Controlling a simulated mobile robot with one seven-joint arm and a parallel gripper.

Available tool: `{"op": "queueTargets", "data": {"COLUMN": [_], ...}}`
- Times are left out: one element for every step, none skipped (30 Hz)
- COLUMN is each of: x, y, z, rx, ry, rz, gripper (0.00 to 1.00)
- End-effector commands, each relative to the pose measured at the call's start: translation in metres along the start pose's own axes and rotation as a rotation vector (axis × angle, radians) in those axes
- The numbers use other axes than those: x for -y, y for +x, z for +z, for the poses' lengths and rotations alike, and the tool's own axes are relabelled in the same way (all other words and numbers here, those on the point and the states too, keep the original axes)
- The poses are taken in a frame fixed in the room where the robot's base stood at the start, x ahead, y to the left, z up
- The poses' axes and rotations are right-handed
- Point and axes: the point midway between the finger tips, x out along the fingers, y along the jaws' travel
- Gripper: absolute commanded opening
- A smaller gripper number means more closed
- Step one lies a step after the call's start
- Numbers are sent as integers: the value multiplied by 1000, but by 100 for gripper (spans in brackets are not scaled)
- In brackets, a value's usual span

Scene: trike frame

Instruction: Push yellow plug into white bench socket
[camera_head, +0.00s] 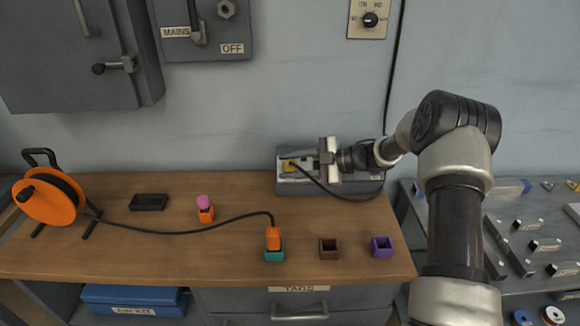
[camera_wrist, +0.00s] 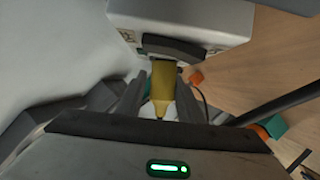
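The yellow plug (camera_head: 290,166) is at the left end of a grey bench box against the wall. In the wrist view the yellow plug (camera_wrist: 164,84) lies between the two fingers of my gripper (camera_wrist: 163,98), which appear to touch its sides. Its far end meets the dark-edged part of a pale housing (camera_wrist: 190,28); how deep it sits cannot be told. In the head view my gripper (camera_head: 312,164) reaches in from the right and partly covers the plug. The white socket (camera_head: 287,176) shows only in part around the plug.
A black cable (camera_head: 325,188) loops in front of the grey box (camera_head: 345,187). An orange plug (camera_head: 273,238) stands in a teal holder, with brown (camera_head: 328,248) and purple (camera_head: 381,247) holders to its right. An orange cable reel (camera_head: 45,203) stands at left.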

Motion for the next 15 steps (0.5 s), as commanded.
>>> {"op": "queueTargets", "data": {"x": [0, 0, 0, 0, 0, 0, 0, 0, 0, 0, 0, 0, -1, -1, -1], "y": [0, 0, 0, 0, 0, 0, 0, 0, 0, -1, -1, -3, -5, -8, -13], "z": [-1, -1, -1, -1, -1, -1, -1, -1, 0, 0, 0, 0, 0, 0, -1], "rx": [0, 0, 0, 0, 0, 0, 0, 0, 0, 0, 1, 1, 1, 1, 1], "ry": [0, 0, 0, 0, 0, 0, 0, 0, 0, 0, 0, 0, 0, -1, -1], "rz": [0, 0, 0, 0, 0, 0, 0, 0, 0, 0, 0, 0, 0, 0, 0], "gripper": [43, 48, 48, 48, 48, 48, 48, 48, 48, 48, 48, 48, 48, 48, 48]}}
